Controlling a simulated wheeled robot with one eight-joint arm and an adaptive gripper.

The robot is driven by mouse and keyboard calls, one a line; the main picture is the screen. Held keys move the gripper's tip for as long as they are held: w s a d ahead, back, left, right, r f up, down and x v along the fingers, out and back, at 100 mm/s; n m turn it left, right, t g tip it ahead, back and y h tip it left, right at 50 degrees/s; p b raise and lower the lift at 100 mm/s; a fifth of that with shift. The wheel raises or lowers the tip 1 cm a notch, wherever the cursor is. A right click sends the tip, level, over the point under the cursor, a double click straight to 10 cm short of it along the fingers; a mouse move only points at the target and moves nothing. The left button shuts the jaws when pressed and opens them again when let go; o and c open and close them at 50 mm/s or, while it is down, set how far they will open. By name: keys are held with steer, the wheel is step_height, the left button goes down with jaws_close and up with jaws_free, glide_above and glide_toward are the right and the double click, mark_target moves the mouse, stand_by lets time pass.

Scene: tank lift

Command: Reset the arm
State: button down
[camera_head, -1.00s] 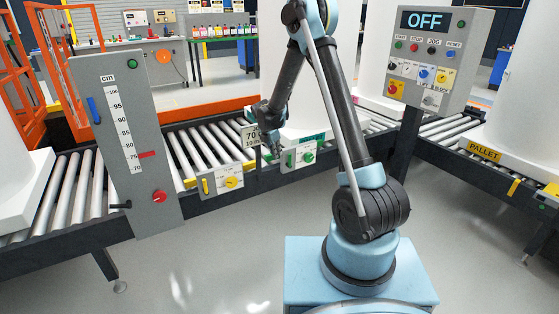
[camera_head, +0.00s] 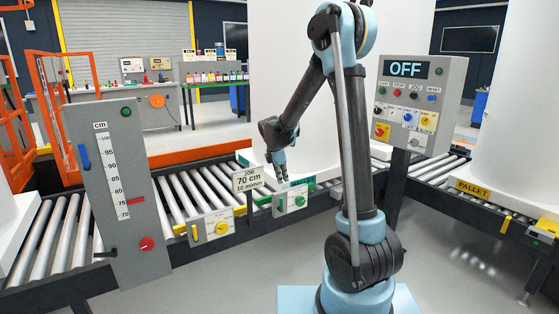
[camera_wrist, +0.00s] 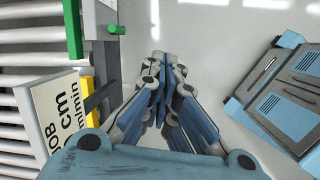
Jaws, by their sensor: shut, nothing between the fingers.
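My gripper (camera_head: 282,180) hangs at the end of my bent arm, fingers pointing down, above the conveyor's near side. It is shut and empty. In the picture it lies just right of the job sign (camera_head: 246,181), which reads 70 cm, 10 m/min, and just above a small panel with green knobs (camera_head: 293,200). I cannot tell whether it touches the panel; a gap seems to show. In the wrist view the closed fingers (camera_wrist: 163,68) are over grey floor, with the job sign (camera_wrist: 50,115) at the left.
A cm scale post (camera_head: 122,190) with a red pointer near 75 stands left. A panel with a yellow knob (camera_head: 213,228) is on the conveyor rail. A control box (camera_head: 408,105) showing OFF stands right of my arm. Large white tanks stand behind and at both sides. The front floor is clear.

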steer(key=s+d+r+m+y, duration=0.1)
steer(key=s+d+r+m, duration=0.35)
steer(key=s+d, duration=0.4)
steer(key=s+d+r+m, duration=0.4)
steer(key=s+d+m, duration=0.15)
steer(key=s, duration=0.55)
steer(key=s+d+f+m, duration=0.2)
steer(key=s+m, duration=0.4)
steer(key=s, duration=0.3)
steer(key=s+d+f+m+y, duration=0.1)
steer(key=s+d+f+m, duration=0.1)
steer(key=s+f+m, duration=0.3)
steer(key=s, duration=0.4)
steer(key=shift+s+m, duration=0.35)
steer(key=shift+m, duration=0.05)
steer(key=shift+w+f, duration=0.25)
steer(key=shift+w, duration=0.2)
